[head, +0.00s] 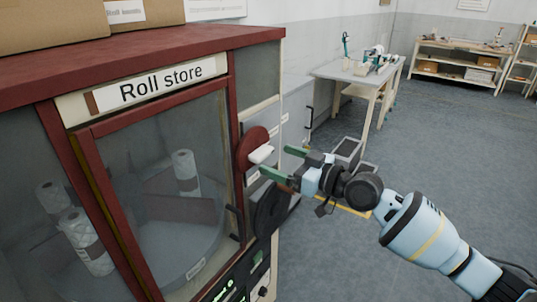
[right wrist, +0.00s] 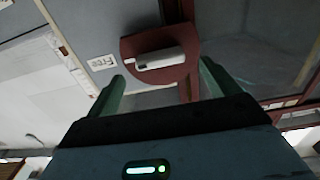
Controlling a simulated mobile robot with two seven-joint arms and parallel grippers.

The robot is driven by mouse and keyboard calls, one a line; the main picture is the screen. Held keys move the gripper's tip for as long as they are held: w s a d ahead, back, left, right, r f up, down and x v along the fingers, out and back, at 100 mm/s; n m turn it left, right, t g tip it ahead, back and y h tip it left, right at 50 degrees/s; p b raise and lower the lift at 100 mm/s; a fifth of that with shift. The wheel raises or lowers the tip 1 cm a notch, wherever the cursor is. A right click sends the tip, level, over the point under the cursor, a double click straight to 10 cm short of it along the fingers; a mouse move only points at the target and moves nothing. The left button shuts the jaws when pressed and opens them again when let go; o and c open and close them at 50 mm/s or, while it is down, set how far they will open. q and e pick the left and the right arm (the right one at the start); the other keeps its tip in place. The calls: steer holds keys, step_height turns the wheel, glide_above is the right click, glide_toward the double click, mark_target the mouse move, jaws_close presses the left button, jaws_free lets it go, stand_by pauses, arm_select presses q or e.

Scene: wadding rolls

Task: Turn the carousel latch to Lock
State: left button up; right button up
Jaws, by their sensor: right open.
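The carousel latch is a dark red disc (head: 252,143) with a white bar handle (head: 261,154) on the right post of the Roll store cabinet (head: 140,40). In the right wrist view the disc (right wrist: 130,46) and handle (right wrist: 166,58) lie ahead of my fingers, and one end of the handle points toward a label reading Free (right wrist: 103,62). No Lock label is readable. My right gripper (head: 279,164) is open, its green fingers just short of the handle. In the right wrist view the gripper (right wrist: 161,78) has the handle between its finger lines, apart from them. My left gripper is out of view.
White rolls (head: 186,168) stand on the carousel behind the cabinet's glass door. A dark round part (head: 271,208) and a panel with green lights (head: 224,290) sit below the latch. A workbench (head: 352,75) stands behind. The floor (head: 330,250) at right is clear.

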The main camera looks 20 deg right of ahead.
mark_target(267, 156)
steer(key=shift+x, duration=2.3)
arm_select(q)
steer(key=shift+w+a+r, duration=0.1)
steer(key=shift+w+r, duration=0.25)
arm_select(e)
steer(key=c, duration=1)
